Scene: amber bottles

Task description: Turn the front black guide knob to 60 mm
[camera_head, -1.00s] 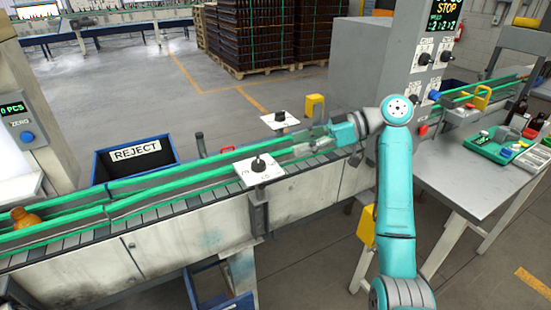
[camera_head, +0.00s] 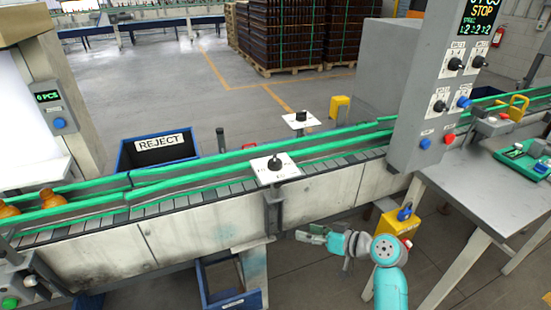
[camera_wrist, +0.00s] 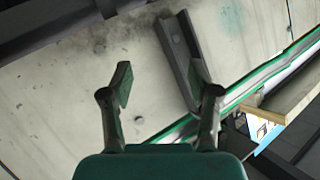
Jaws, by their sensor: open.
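The front black guide knob (camera_head: 274,163) stands on a white scale plate (camera_head: 262,178) on the near side of the conveyor. A second black knob (camera_head: 300,115) sits on another white plate on the far side. The marks on both plates are too small to read. My gripper (camera_head: 299,235) is below and right of the front knob in the head view, in front of the conveyor's side panel, pointing left. In the wrist view its two fingers (camera_wrist: 162,88) are apart with nothing between them. The front knob is not recognisable in the wrist view.
The conveyor (camera_head: 180,200) with green guide rails runs across the view, with amber bottles (camera_head: 50,198) at its left end. A bracket post (camera_head: 273,212) stands under the front plate. A grey control column (camera_head: 425,120) and a metal table (camera_head: 500,190) are at the right.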

